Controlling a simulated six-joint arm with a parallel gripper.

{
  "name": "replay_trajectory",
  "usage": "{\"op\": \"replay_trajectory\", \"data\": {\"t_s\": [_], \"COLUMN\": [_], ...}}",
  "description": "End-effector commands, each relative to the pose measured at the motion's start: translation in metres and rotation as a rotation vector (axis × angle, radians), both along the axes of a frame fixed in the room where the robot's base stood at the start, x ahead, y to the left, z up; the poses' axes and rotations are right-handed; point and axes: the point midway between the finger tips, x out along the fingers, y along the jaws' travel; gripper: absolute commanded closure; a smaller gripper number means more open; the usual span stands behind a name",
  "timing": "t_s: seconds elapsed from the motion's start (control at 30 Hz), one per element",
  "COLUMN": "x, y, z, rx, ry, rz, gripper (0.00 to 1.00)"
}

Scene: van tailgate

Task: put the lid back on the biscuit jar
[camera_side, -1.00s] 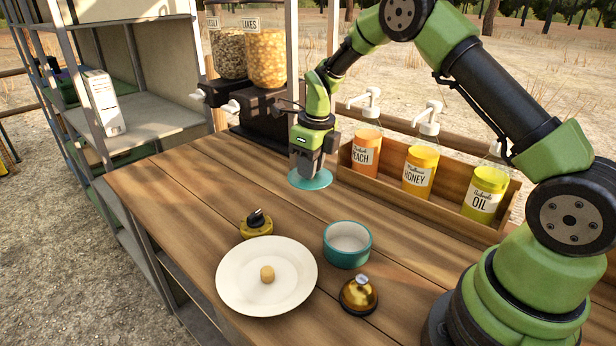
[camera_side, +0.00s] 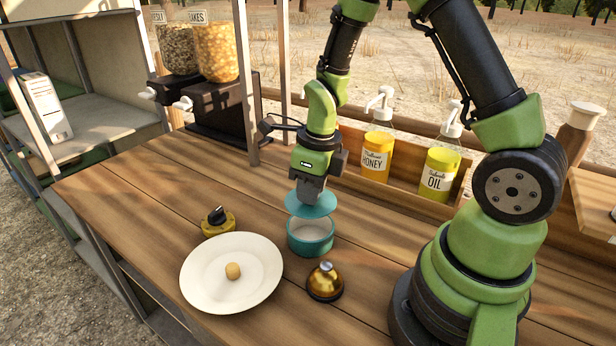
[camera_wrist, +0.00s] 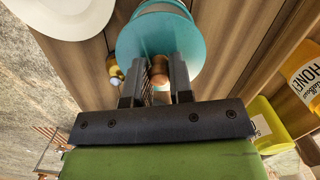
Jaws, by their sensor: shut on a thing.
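The lid is a flat teal disc (camera_side: 312,204) with a small brown knob, which shows in the wrist view (camera_wrist: 158,72). My gripper (camera_side: 309,190) points down and is shut on the lid's knob. The biscuit jar (camera_side: 311,242) is a short round teal pot with a pale inside, upright on the wooden counter. The lid hangs level a little above the jar, mostly over its far part. Some of the open mouth shows under the lid's near edge, so the two look apart. In the wrist view the lid hides most of the jar.
A cream plate (camera_side: 215,285) with a small round biscuit (camera_side: 233,271) lies left of the jar. A yellow-and-black timer-like object (camera_side: 218,221) sits behind the plate. A wooden rack with a honey bottle (camera_side: 376,157) and an oil bottle (camera_side: 438,174) is behind.

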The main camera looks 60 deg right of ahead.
Motion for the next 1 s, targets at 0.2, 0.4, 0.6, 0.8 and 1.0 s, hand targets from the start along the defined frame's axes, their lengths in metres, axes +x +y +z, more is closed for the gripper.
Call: {"op": "replay_trajectory", "data": {"t_s": [0.2,0.4,0.6,0.8,1.0], "x": [-0.001,0.0,0.0,0.001,0.001], "y": [0.0,0.001,0.0,0.0,0.0], "z": [-0.024,-0.039,-0.045,-0.045,-0.045], "rx": [0.0,0.004,0.0,-0.001,-0.001], "ry": [0.005,0.0,0.0,-0.001,0.0], "rz": [0.001,0.0,0.001,0.001,0.001], "gripper": [1.0,1.0,1.0,1.0,1.0]}}
